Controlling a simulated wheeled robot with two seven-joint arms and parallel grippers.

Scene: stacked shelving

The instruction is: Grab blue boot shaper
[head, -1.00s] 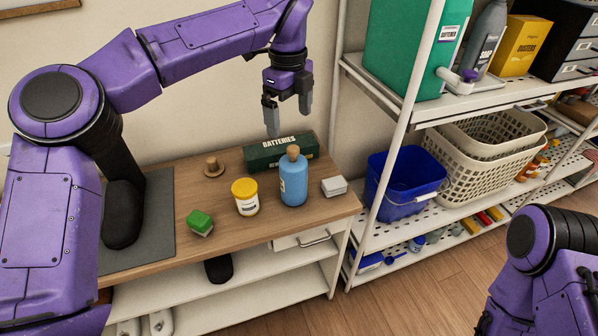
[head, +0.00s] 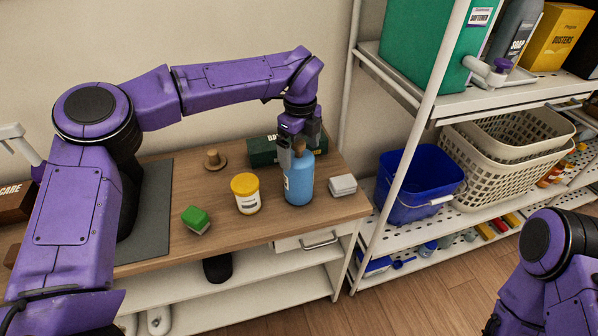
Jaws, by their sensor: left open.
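The blue boot shaper (head: 299,182) stands upright on the wooden bench top, with a wooden knob on its top. My left gripper (head: 300,142) points down right at the knob, its fingers open. Whether a finger touches the knob cannot be told from this angle. My right gripper is out of view; only part of the right arm shows at the lower right.
A yellow-lidded jar (head: 246,194) stands close left of the shaper, a green sponge (head: 196,219) farther left. A pale box (head: 343,186) lies to its right. The dark green batteries box (head: 262,151) is behind. A shelving post (head: 418,110) rises at right.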

